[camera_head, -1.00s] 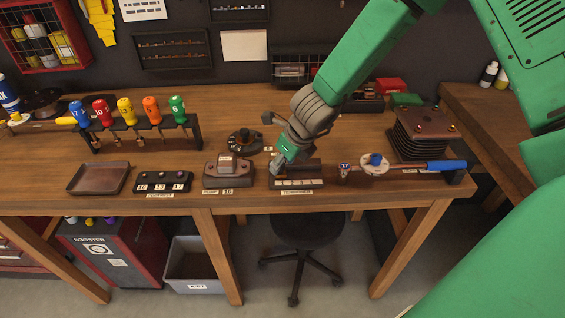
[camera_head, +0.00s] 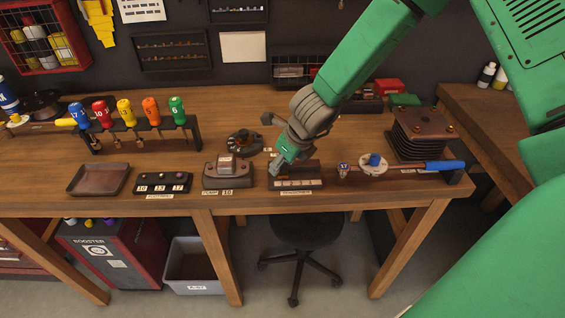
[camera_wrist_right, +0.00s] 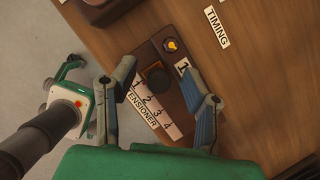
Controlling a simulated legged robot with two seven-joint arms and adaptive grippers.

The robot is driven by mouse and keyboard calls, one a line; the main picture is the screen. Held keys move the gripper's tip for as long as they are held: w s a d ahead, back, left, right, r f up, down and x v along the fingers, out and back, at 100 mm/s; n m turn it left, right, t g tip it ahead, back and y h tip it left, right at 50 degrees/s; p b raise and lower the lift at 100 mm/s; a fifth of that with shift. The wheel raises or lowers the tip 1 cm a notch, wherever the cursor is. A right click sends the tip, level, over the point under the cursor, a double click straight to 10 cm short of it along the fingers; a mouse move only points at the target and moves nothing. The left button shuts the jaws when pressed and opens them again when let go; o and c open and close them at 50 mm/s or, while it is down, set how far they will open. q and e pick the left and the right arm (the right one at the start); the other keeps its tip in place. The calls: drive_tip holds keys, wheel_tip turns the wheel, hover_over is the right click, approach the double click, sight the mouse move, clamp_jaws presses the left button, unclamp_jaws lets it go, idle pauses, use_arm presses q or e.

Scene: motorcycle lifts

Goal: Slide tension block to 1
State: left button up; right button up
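The tensioner (camera_head: 306,178) is a dark brown base near the bench's front edge in the head view. The wrist view shows the tensioner base (camera_wrist_right: 176,108) with a scale strip (camera_wrist_right: 158,108) marked 1 to 4, a dark block (camera_wrist_right: 155,78) by the upper marks, and a separate tag 1 (camera_wrist_right: 182,66). My right gripper (camera_head: 278,166) points down over the base. In the wrist view the right gripper (camera_wrist_right: 158,75) has its fingers apart, one on each side of the block, with no clear contact. A green and grey gripper-like part (camera_wrist_right: 75,95), apparently my left, shows at the wrist view's left.
A brown pump block (camera_head: 228,174) stands left of the tensioner. A blue-handled tool (camera_head: 445,166) and a white disc (camera_head: 373,164) lie to its right. A black dial (camera_head: 243,142) is behind. A finned brown block (camera_head: 418,138) stands back right. A stool (camera_head: 305,232) is below.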

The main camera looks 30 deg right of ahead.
drive_tip(key=shift+a, duration=0.15)
drive_tip(key=shift+r, duration=0.15)
drive_tip(key=shift+s+r, duration=0.1)
drive_tip(key=shift+r, duration=0.25)
drive_tip(key=v, duration=1.1)
